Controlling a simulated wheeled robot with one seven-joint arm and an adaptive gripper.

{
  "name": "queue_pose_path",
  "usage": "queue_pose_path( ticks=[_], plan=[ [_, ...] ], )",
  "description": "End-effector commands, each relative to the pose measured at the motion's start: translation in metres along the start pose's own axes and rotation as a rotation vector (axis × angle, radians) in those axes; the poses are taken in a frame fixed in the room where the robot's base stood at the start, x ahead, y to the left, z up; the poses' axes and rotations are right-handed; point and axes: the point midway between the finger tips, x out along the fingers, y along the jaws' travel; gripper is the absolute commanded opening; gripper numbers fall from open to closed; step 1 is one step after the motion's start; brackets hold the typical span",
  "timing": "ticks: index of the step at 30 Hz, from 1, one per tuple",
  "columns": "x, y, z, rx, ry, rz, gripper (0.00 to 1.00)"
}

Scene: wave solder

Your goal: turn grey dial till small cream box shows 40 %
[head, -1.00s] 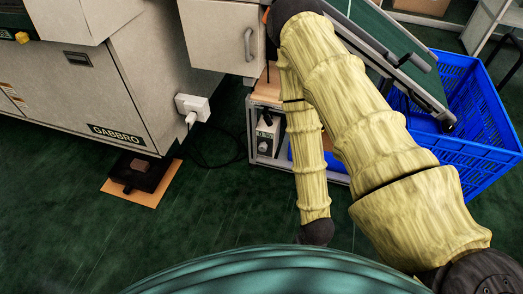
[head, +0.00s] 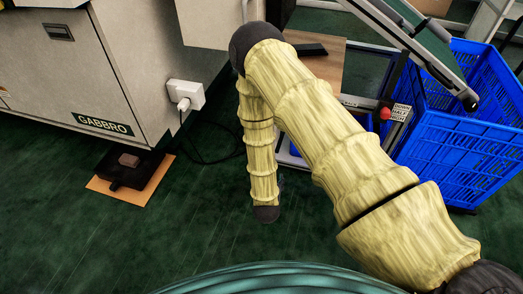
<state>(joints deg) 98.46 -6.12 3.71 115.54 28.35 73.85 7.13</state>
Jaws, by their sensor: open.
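I cannot make out a grey dial or a small cream box with a percentage in the head view. My arm (head: 320,125) runs up from the bottom right to a dark elbow, then down to a dark rounded joint over the floor. My gripper is not visible beyond that joint. The arm covers much of the low bench (head: 318,72) behind it, so whatever stands under the bench top there is largely hidden.
The cream GABBRO machine (head: 130,75) stands at left, with a white plug box (head: 185,94) on its side. At right are a red-knobbed lever (head: 386,113), a label plate (head: 399,116), a sloping conveyor (head: 425,45) and a blue crate (head: 455,150). Green floor in front is clear.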

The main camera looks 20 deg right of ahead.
Motion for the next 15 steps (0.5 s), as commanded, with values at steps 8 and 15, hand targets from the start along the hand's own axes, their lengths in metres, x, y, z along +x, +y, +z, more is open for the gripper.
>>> queue_pose_path(
  ticks=[8, 15],
  plan=[
    [0.067, -0.051, -0.026, 0.154, 0.355, 0.055, 0.58],
    [0.081, -0.074, -0.047, 0.242, 0.546, 0.094, 0.58]
  ],
)
